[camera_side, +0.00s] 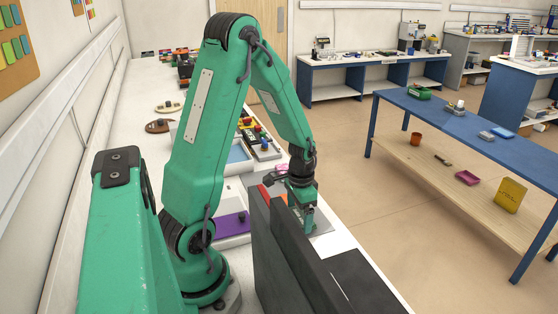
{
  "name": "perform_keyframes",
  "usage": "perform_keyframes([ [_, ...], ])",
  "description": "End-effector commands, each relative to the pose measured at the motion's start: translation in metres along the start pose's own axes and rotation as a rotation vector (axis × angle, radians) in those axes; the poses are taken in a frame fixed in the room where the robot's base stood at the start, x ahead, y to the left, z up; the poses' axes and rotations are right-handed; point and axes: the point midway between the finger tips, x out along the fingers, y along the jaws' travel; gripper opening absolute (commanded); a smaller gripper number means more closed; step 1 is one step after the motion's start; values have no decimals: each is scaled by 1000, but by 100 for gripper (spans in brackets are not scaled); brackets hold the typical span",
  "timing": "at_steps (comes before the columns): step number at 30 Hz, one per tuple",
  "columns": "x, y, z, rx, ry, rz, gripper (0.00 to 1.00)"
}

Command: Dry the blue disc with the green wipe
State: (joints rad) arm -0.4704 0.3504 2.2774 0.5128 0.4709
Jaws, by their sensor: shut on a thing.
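My gripper (303,208) points down over the white worktop, just behind the dark grey upright panels. It is shut on a small green piece (309,219), which looks like the green wipe. The panels hide the lower part of the jaws and most of what they hold. I cannot make out the blue disc; the panels and my arm cover much of the worktop there. I cannot tell whether the held piece touches anything below.
The tall dark grey panels (283,255) stand close in front of my gripper. A purple sheet (232,224) and a light blue tray (238,155) lie on the worktop to the left. A blue-topped bench (470,125) stands across the open floor at right.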

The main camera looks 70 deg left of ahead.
Motion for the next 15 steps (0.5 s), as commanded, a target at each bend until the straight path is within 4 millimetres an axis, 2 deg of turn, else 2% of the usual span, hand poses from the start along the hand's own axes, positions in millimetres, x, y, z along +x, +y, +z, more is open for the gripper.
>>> perform_keyframes([
  [15,0,33,1,1,-1,1,70],
])
